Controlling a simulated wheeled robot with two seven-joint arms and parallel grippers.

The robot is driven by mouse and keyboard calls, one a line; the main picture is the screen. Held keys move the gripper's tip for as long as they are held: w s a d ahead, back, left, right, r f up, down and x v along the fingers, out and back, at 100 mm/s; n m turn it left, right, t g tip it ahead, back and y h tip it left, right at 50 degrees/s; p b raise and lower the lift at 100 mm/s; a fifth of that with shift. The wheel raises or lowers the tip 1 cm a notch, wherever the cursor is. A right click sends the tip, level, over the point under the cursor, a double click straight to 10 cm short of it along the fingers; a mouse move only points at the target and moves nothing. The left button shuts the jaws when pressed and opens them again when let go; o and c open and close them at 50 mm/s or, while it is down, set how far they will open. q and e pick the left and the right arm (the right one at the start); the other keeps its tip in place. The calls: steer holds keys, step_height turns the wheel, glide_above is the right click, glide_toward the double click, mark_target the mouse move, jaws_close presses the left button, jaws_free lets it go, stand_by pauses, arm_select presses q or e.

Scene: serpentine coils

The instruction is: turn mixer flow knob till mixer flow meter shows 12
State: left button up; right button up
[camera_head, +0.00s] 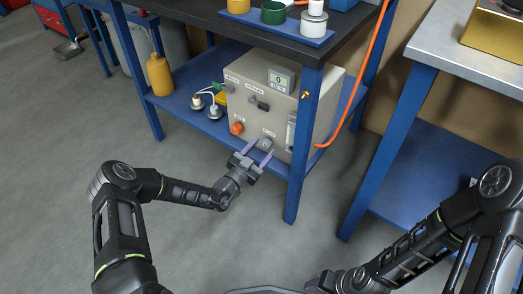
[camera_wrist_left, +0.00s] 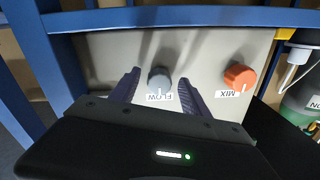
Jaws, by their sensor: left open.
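The beige mixer box (camera_head: 315,95) stands on the lower shelf of a blue bench. The grey flow knob (camera_head: 267,142) is low on its front; in the left wrist view the knob (camera_wrist_left: 160,79) sits above an upside-down FLOW label. My left gripper (camera_head: 258,151) is open, its purple fingers pointing at the box. In the left wrist view the left gripper (camera_wrist_left: 160,92) has one finger on each side of the knob; contact is not visible. A small display (camera_head: 282,79) on top appears to read 0. My right gripper (camera_head: 314,284) is mostly cut off at the bottom edge.
An orange MIX knob (camera_wrist_left: 239,77) is beside the flow knob. A blue bench leg (camera_head: 303,150) stands close right of my left gripper. Cabled plugs (camera_head: 205,102) and a yellow bottle (camera_head: 159,75) stand left on the shelf.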

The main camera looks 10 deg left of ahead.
arm_select(q)
steer(key=shift+c, duration=0.4)
jaws_close()
steer(key=shift+m, duration=0.4)
arm_select(e)
steer(key=shift+r, duration=0.2)
arm_select(q)
steer(key=m+p, duration=0.1)
steer(key=m, duration=0.3)
steer(key=shift+a+p, duration=0.15)
steer(key=shift+p, duration=0.25)
steer(key=m+p, duration=0.1)
steer(key=m, duration=0.5)
steer(key=shift+r, duration=0.1)
steer(key=m+p, duration=0.2)
steer(key=m, duration=0.3)
steer(key=shift+a+r+m, duration=0.1)
steer(key=shift+m, duration=0.2)
steer(key=m+p, duration=0.1)
steer(key=m, duration=0.5)
steer(key=shift+h+p, duration=0.3)
arm_select(e)
step_height(320, 180, up, 6)
steer(key=s+a, duration=0.1)
steer(key=shift+s+a, duration=0.3)
steer(key=shift+s, duration=0.05)
